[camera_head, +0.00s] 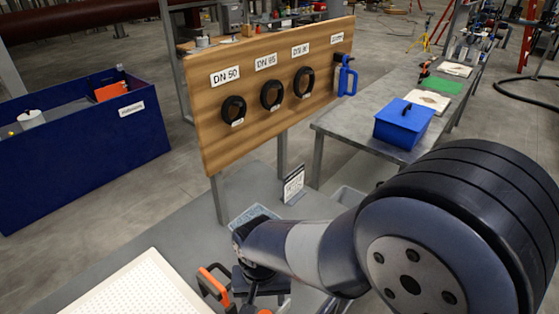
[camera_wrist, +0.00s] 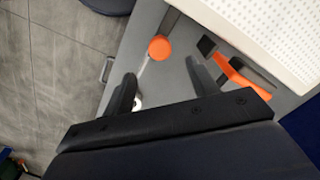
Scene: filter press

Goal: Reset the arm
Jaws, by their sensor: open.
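My arm reaches in from the lower right of the head view, with its wrist low in front of the wooden board. My gripper (camera_wrist: 162,84) shows in the wrist view as two dark fingers standing apart, with nothing held between them. Below and beyond the fingers is a grey surface with a round orange piece (camera_wrist: 160,48) and an orange-handled tool (camera_wrist: 240,78). The orange-handled tool also shows in the head view (camera_head: 214,282), just left of my wrist. My fingertips are not clear in the head view.
A wooden board (camera_head: 225,155) with labelled black rings stands ahead. A blue bin (camera_head: 75,165) is at left. A metal table (camera_head: 345,125) at right holds a blue box (camera_head: 403,125). A white perforated panel (camera_head: 145,290) lies at lower left. Open floor lies between bin and board.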

